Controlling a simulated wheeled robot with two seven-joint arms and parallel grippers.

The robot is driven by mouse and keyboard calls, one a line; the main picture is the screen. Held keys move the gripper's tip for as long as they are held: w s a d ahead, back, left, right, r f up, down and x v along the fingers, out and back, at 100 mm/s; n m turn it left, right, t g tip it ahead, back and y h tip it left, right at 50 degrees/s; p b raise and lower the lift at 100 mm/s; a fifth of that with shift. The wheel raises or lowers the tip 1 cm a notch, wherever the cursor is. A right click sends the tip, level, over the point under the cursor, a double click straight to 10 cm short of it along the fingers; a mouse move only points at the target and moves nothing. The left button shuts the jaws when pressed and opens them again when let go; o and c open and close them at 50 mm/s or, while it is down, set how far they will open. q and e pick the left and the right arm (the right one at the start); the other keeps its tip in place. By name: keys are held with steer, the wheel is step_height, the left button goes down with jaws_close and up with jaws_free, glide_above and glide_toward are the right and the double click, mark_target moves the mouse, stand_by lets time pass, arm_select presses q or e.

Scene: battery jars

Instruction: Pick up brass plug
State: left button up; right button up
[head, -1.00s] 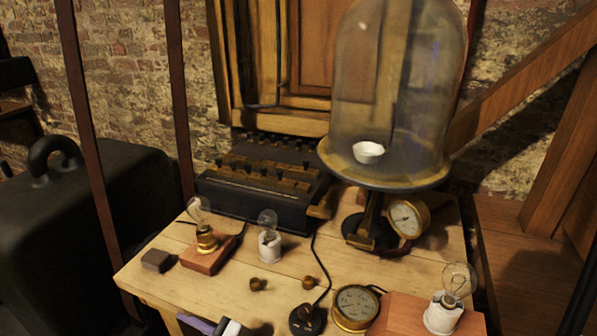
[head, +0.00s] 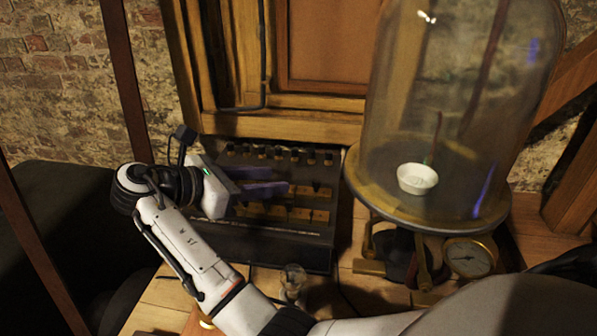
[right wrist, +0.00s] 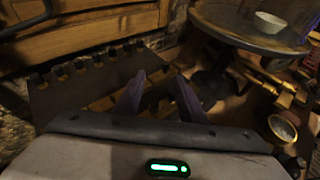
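A dark box (head: 270,245) stands at the back of the table, with rows of brass blocks (head: 285,213) on top and a row of black-topped knobs (head: 280,154) along its rear. It also shows in the right wrist view (right wrist: 65,98). I cannot make out a separate loose brass plug. My right gripper (head: 280,180) is above the box top, its two purple fingers apart with nothing seen between them. The fingers (right wrist: 160,78) point over the brass blocks in the right wrist view. My left gripper is out of view.
A glass bell jar (head: 455,110) on a round stand (head: 360,185), holding a white cup (head: 417,179), stands right of the box. A gauge (head: 468,258) sits below it. A glass bulb (head: 293,280) is close to my right arm, which hides the front table.

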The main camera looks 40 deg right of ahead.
steer(key=shift+s+d+g, duration=0.1)
steer(key=shift+s+g, duration=0.2)
steer(key=shift+s, duration=0.1)
glide_toward(314, 182)
steer(key=x, duration=0.2)
steer(key=shift+s+d, duration=0.15)
steer(key=shift+d, duration=0.15)
steer(key=shift+x, duration=2.75)
jaws_close()
